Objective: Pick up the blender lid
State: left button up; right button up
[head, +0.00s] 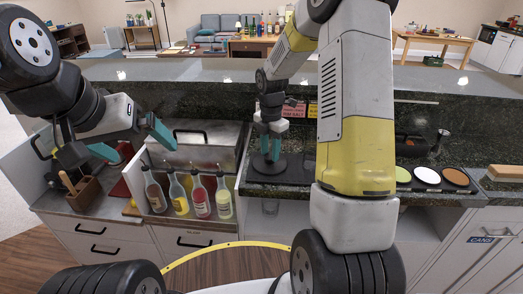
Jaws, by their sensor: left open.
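My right gripper (270,148) points down at the counter left of the picture's middle, its teal fingertips close together as seen from here. Directly under the fingertips is a dark round flat piece (267,166) that may be the blender lid. I cannot tell whether the fingers grip it or only stand over it. My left gripper (132,146) is open and empty, its teal fingers spread above the left part of the counter, near a metal bin. My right forearm hides part of the counter.
Several pour bottles (201,198) stand in a front rack. Behind them is a lidded metal bin (193,150). A wooden caddy (82,194) is at left. Round trays of green, white and brown (427,175) lie at right near a jigger (442,138). A raised dark ledge runs behind.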

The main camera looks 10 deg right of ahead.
grip_shut()
